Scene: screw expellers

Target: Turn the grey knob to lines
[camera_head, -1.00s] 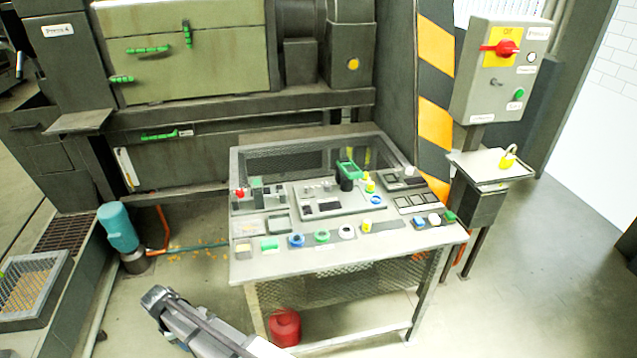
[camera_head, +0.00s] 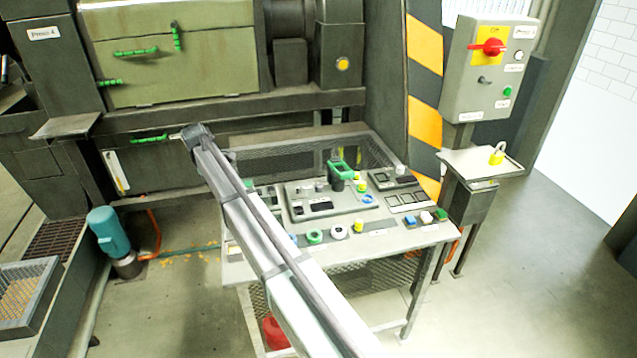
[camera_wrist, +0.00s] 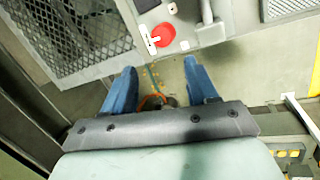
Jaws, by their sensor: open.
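Small grey knobs (camera_head: 319,185) stand on the raised panel of the control console; another grey knob (camera_head: 400,170) is at the back right. On the grey switch box, a small dark grey selector (camera_head: 484,80) sits below a red switch. I cannot tell which one has lines, as the labels are too small to read. My gripper (camera_wrist: 160,66) is open and empty in the wrist view, its two blue fingers apart. In the head view my arm rises across the console's left part, with its end above and behind the left edge, apart from these knobs.
The console (camera_head: 385,243) carries several coloured buttons. A red round button (camera_wrist: 163,35) lies just beyond my fingertips in the wrist view. The switch box (camera_head: 460,100) stands right, above a shelf with a yellow padlock (camera_head: 497,156). The press (camera_head: 190,60) is behind. Floor at right is clear.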

